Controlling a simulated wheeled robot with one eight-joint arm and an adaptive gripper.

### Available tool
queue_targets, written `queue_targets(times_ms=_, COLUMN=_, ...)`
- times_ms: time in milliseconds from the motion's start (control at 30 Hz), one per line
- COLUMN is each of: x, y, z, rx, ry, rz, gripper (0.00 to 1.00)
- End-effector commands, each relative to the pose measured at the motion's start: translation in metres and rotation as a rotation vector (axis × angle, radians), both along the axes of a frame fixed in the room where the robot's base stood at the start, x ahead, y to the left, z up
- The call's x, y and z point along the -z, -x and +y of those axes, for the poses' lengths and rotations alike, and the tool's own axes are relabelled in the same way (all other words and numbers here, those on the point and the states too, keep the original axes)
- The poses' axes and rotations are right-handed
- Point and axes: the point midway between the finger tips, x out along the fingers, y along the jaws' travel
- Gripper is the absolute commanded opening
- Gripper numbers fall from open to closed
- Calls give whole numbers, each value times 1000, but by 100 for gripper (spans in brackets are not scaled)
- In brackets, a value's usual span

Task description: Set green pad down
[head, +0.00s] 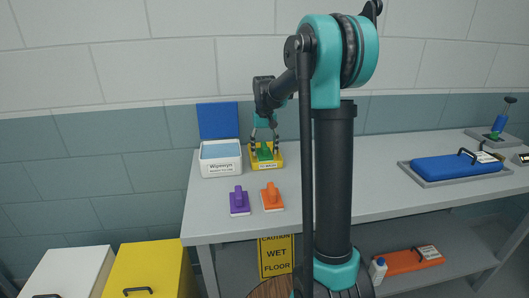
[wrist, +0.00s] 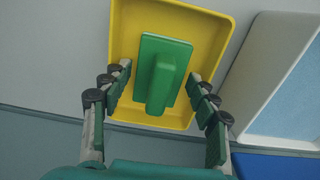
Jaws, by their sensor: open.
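The green pad (wrist: 162,72) is a flat green plate with a raised handle. It lies in the yellow tray (wrist: 218,38), and its handle lies between my fingers in the wrist view. My gripper (wrist: 160,88) is open, with a finger on either side of the handle and a gap to it. In the head view the pad (head: 264,154) shows small in the yellow tray (head: 278,164) at the table's back, with my gripper (head: 265,145) just above it.
A white lidded box (head: 221,168) with a blue lid stands left of the tray. A purple pad (head: 239,201) and an orange pad (head: 271,197) lie in front. A blue case (head: 455,166) sits on a grey tray at right. The table's middle is clear.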

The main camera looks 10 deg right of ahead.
Motion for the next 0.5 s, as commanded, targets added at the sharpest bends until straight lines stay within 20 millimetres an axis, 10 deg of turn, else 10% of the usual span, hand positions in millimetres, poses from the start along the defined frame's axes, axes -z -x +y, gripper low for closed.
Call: queue_targets(times_ms=500, x=-96, y=0, z=0, rx=0, ry=0, rz=0, gripper=60)
